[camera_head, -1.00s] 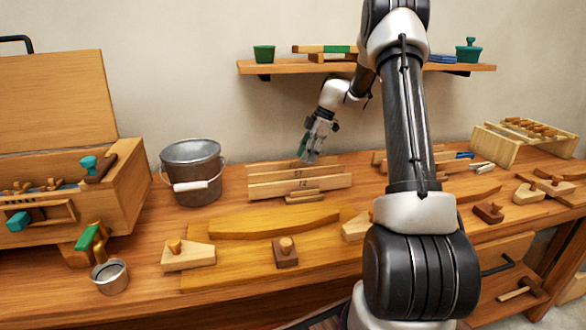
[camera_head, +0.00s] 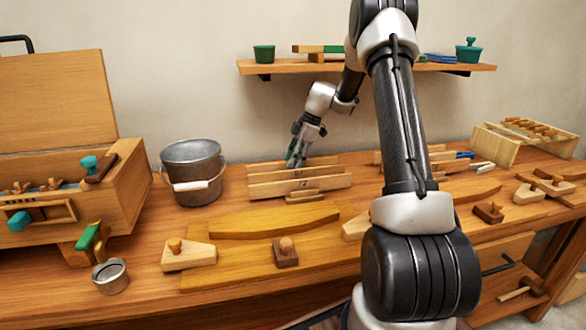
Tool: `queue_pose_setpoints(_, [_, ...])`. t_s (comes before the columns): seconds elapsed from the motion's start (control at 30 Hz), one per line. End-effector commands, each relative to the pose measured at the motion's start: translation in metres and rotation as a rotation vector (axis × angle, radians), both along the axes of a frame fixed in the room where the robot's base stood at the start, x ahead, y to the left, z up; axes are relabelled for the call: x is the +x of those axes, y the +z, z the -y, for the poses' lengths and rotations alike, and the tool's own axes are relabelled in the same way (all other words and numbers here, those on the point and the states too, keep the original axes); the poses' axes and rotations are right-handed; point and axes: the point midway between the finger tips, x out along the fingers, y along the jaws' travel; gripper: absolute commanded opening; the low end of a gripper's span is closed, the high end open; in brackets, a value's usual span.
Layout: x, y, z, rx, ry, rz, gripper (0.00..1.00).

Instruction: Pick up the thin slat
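Several thin wooden slats stand on edge in a low rack (camera_head: 300,184) at the middle back of the bench. I cannot tell which one is the thin slat; the rear slat (camera_head: 268,168) shows only its upper edge. My gripper (camera_head: 294,161) points down just above and behind the rear slats, left of the rack's middle. Its fingers are small and partly overlapped in this view, so their gap and any contact with a slat cannot be made out.
A metal bucket (camera_head: 192,170) stands left of the rack. A curved wooden board (camera_head: 275,221) and wooden blocks with knobs lie in front. A wall shelf (camera_head: 290,67) hangs above my gripper. More slats and a wooden box (camera_head: 530,140) are at the right.

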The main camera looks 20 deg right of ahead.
Motion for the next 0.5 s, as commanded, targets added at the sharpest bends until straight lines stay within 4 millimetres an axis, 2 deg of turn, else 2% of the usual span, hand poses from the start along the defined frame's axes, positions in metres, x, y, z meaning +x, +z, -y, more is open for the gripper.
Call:
queue_pose_setpoints(0.33, [0.0001, -0.0014, 0.0001, 0.0, 0.0, 0.0, 0.34])
queue_pose_setpoints(0.37, [0.0, -0.0013, 0.0001, 0.0, 0.0, 0.0, 0.3])
queue_pose_setpoints(0.5, [0.0001, -0.0012, 0.0001, 0.0, 0.0, 0.0, 0.05])
